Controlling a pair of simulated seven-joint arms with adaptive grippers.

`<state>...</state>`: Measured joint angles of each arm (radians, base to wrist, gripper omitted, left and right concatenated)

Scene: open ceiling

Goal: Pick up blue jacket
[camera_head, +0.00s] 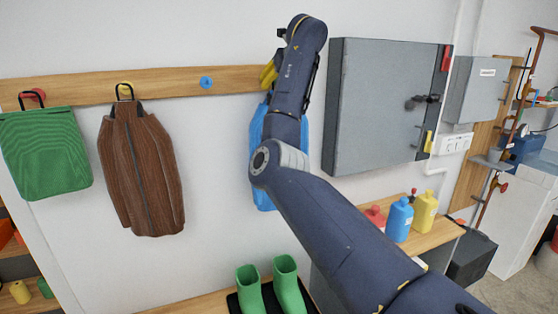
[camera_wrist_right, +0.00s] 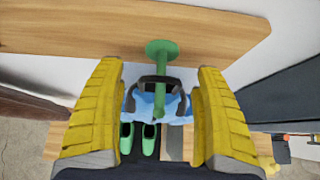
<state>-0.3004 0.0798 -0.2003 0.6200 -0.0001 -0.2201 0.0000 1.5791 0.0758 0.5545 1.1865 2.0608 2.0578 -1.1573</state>
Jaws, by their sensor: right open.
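The blue jacket (camera_head: 264,198) hangs on the wall, largely hidden behind my right arm in the head view. In the right wrist view its blue top (camera_wrist_right: 143,105) hangs below a green peg (camera_wrist_right: 160,49) by a black loop (camera_wrist_right: 131,92). My right gripper (camera_head: 268,76) is up at the wooden rail. In the right wrist view its yellow fingers are spread wide, one on each side of the peg and the loop, and nothing is gripped. My left gripper is not in view.
The wooden rail (camera_head: 165,87) also carries a brown jacket (camera_head: 142,170), a green cloth item (camera_head: 46,155) and an empty blue peg (camera_head: 206,82). A grey cabinet (camera_head: 385,105) stands out to the right. Green boots (camera_head: 288,285) and bottles (camera_head: 398,220) are below.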

